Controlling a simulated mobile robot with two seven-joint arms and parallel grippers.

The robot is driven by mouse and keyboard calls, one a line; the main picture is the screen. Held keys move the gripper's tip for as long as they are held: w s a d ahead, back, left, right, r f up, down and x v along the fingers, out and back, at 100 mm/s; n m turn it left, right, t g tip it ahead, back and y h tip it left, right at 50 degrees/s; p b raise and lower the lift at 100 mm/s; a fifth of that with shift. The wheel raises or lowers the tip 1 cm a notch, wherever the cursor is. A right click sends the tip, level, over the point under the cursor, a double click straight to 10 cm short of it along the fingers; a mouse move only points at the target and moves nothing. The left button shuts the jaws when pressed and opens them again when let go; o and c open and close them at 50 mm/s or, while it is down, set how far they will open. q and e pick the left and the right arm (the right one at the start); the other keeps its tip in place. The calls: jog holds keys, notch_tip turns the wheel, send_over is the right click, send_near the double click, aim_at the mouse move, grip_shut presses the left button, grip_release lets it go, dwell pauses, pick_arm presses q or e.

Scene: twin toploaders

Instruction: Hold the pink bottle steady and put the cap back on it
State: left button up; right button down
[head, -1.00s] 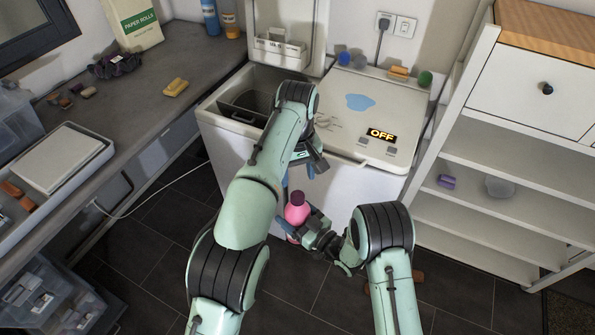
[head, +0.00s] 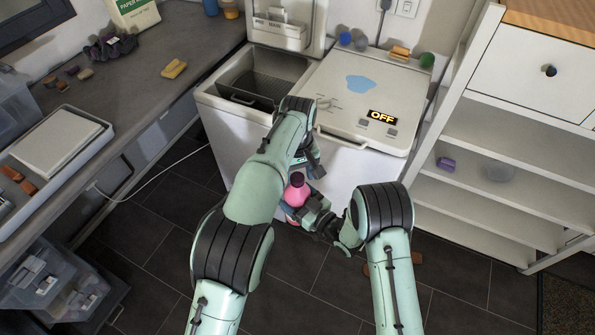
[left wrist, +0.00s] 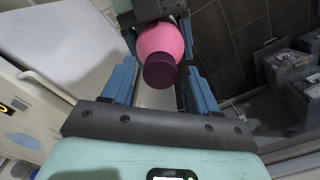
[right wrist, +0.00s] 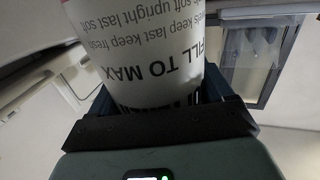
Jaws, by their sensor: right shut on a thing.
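The pink bottle (head: 297,195) stands roughly upright in front of the white toploader. My right gripper (head: 308,207) is shut on it. In the right wrist view the bottle's white printed label (right wrist: 150,60) fills the space between the fingers. The dark maroon cap (left wrist: 160,72) is at the bottle's top in the left wrist view; I cannot tell whether it is tight. My left gripper (left wrist: 160,82) is open, its blue fingers on either side of the cap with small gaps. In the head view my left arm covers part of this area.
The left toploader tub (head: 262,80) is open; the right lid (head: 365,90) is closed, with an OFF display. A grey counter (head: 130,110) runs along the left. White shelves (head: 490,190) stand at the right. The dark floor (head: 300,285) is mostly clear.

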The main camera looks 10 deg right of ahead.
pick_arm(q)
jog(key=c, duration=1)
jog(key=m, duration=0.5)
jog(key=shift+c, duration=0.2)
jog(key=o, duration=1.2)
jog(key=shift+o, duration=0.2)
notch_tip(320, 180, up, 12)
